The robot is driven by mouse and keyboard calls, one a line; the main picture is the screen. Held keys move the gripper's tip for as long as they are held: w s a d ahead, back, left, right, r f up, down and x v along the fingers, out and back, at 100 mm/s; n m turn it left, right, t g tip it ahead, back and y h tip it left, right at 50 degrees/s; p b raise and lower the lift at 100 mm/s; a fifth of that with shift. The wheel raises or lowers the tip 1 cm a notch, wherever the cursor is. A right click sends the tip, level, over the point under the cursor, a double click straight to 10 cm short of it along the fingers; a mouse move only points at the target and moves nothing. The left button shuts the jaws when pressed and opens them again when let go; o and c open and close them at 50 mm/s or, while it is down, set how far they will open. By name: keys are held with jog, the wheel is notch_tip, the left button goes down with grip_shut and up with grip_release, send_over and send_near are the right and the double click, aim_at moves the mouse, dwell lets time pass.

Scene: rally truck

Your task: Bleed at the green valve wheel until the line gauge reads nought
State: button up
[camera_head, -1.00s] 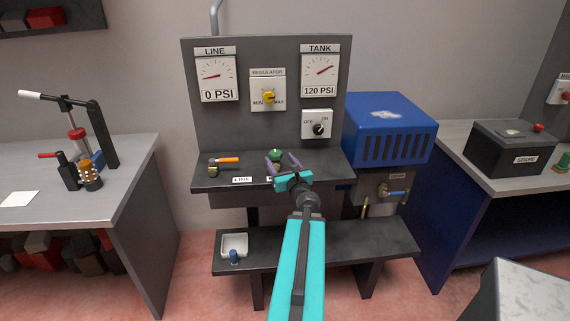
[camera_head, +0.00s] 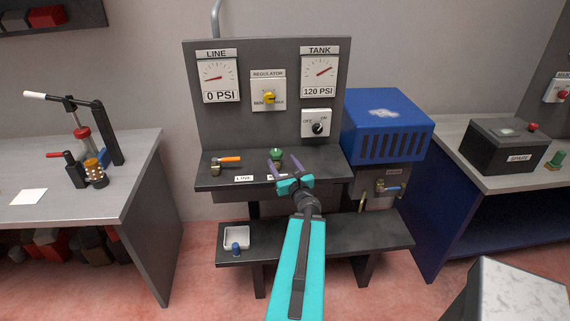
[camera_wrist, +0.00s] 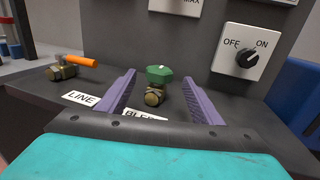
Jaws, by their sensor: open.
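The green valve wheel (camera_head: 277,154) sits on a brass fitting on the dark bench shelf, behind a label that my gripper partly hides. My gripper (camera_head: 285,163) is open in front of it. In the wrist view the green wheel (camera_wrist: 159,75) stands upright beyond and between the purple fingers of my gripper (camera_wrist: 165,90), and no contact shows. The line gauge (camera_head: 218,78) on the panel reads 0 PSI, with its needle pointing left. The tank gauge (camera_head: 319,72) reads 120 PSI.
An orange-handled valve (camera_head: 228,159) stands left of the green wheel, by the LINE label (camera_wrist: 82,98). The yellow regulator knob (camera_head: 269,98) and an off/on switch (camera_head: 317,127) are on the panel. A blue compressor box (camera_head: 388,125) is at the right.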

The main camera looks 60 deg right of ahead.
jog(key=shift+p+v, duration=1.35)
jog(key=shift+p, duration=0.45)
